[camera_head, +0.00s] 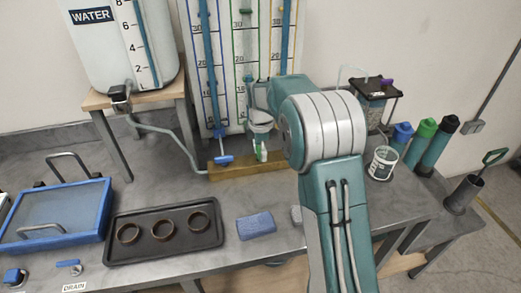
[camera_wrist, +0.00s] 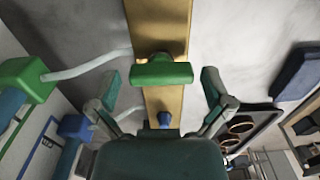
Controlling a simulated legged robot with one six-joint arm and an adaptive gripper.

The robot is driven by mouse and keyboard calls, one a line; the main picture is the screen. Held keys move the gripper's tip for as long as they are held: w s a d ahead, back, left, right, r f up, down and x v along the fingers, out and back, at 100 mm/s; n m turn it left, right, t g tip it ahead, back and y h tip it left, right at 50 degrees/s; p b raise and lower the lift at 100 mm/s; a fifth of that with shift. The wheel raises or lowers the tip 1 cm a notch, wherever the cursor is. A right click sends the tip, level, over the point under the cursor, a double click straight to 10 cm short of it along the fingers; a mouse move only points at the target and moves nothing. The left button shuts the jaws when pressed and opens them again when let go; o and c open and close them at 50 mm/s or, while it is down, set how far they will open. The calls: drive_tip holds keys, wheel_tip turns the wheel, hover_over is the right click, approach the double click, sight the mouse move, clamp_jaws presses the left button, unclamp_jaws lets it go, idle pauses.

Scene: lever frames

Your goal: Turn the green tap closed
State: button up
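My gripper (camera_wrist: 160,78) is open, with one finger on each side of the handle. Gaps show between the handle and both fingers, so no contact is visible. There my gripper and arm largely hide the green tap.
A blue tap handle (camera_head: 222,160) is on the beam close by, to the left; it also shows in the wrist view (camera_wrist: 164,119). A dark tray with rings (camera_head: 117,249) and a blue sponge (camera_head: 256,225) lie in front.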

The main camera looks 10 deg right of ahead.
drive_tip(key=shift+a, duration=0.35)
drive_tip(key=c, duration=0.8)
drive_tip(key=shift+d, duration=0.15)
drive_tip(key=shift+m, duration=0.3)
drive_tip(key=m, duration=0.3)
drive_tip(key=shift+m, duration=0.3)
drive_tip(key=m, duration=1.3)
drive_tip(key=shift+m, duration=0.3)
